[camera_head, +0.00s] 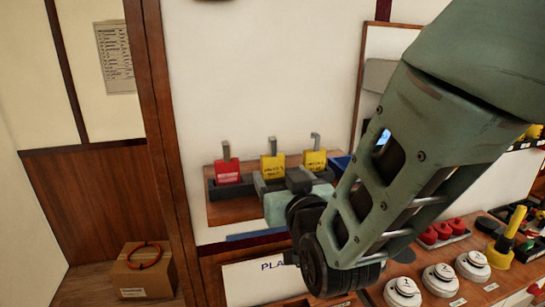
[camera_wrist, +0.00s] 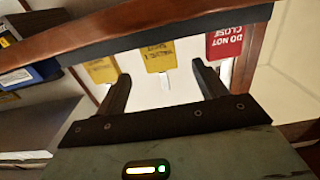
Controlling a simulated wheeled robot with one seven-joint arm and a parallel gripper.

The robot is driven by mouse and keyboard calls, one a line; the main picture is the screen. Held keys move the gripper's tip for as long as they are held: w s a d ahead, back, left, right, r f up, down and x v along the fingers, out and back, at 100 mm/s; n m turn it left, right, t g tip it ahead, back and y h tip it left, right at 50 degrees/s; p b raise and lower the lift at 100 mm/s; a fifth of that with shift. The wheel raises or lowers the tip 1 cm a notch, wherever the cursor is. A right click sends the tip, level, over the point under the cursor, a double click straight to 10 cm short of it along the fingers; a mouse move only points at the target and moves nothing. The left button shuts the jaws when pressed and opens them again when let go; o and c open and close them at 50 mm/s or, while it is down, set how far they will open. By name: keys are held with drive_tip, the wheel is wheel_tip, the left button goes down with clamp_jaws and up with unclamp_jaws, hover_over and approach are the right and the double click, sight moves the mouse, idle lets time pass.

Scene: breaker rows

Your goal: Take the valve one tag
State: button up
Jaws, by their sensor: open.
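Three tags stand in a row on the wall shelf, each with a grey hook above it in the head view: a red one (camera_head: 227,171) on the left, a yellow one (camera_head: 272,163) in the middle and another yellow one (camera_head: 315,160) on the right. The lettering on the yellow tags is too small to read, so I cannot tell which is valve one. My gripper (camera_head: 283,181) is open and empty in front of the middle tag. In the wrist view, the middle yellow tag (camera_wrist: 158,57) lies beyond the gap between my fingertips (camera_wrist: 161,71); the red tag (camera_wrist: 225,42) reads "DO NOT CLOSE".
The tags stand in a dark holder (camera_head: 233,188) on the wooden shelf (camera_head: 222,212). Below right, a bench holds white discs (camera_head: 440,280), red knobs (camera_head: 443,231) and a yellow-handled tool (camera_head: 508,235). A cardboard box (camera_head: 145,275) stands at lower left. A wooden post (camera_head: 160,120) borders the wall.

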sight(274, 166)
drive_tip(key=shift+w+a, duration=0.2)
drive_tip(key=shift+w, duration=0.5)
drive_tip(key=p+x, duration=0.3)
drive_tip(key=x, duration=0.1)
drive_tip(key=shift+p, duration=0.4)
drive_tip(key=shift+w+a+f, duration=0.15)
drive_tip(key=shift+w+a, duration=0.05)
drive_tip(key=shift+w, duration=0.45)
drive_tip(key=c, duration=1.1)
